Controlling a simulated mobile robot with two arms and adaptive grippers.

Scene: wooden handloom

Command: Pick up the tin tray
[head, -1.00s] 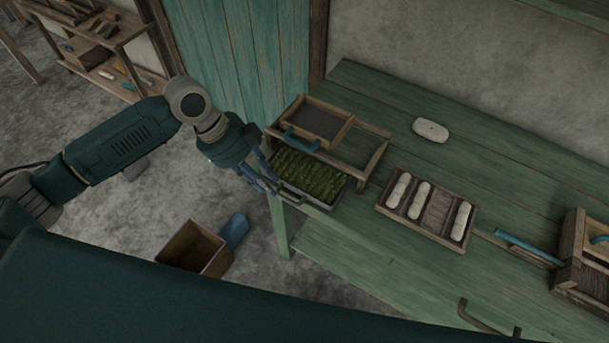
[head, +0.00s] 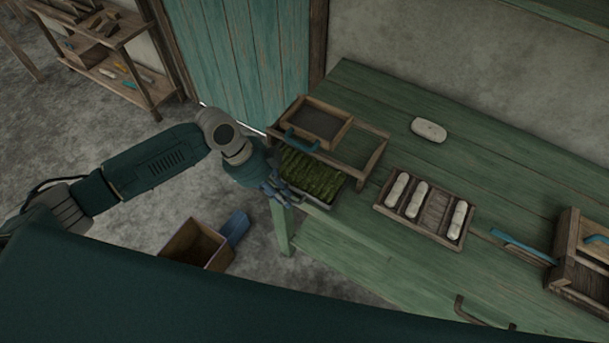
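The tin tray (head: 316,202) is a shallow grey metal tray filled with dark green, leafy-looking stuff. It sits at the left end of the green table, partly beneath a wooden frame. My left gripper (head: 277,194) is at the tray's near left end, its blue-grey fingers pointing down close to the rim. The fingers hide the tray handle there. I cannot tell whether they touch the tray or how far apart they are. My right gripper is not in view.
A wooden stand (head: 369,164) with a shallow box (head: 313,121) rises over the tray. A compartmented wooden tray (head: 425,224) with white rolls lies to its right, with a white lump (head: 429,130) behind. An open box (head: 196,245) stands on the floor.

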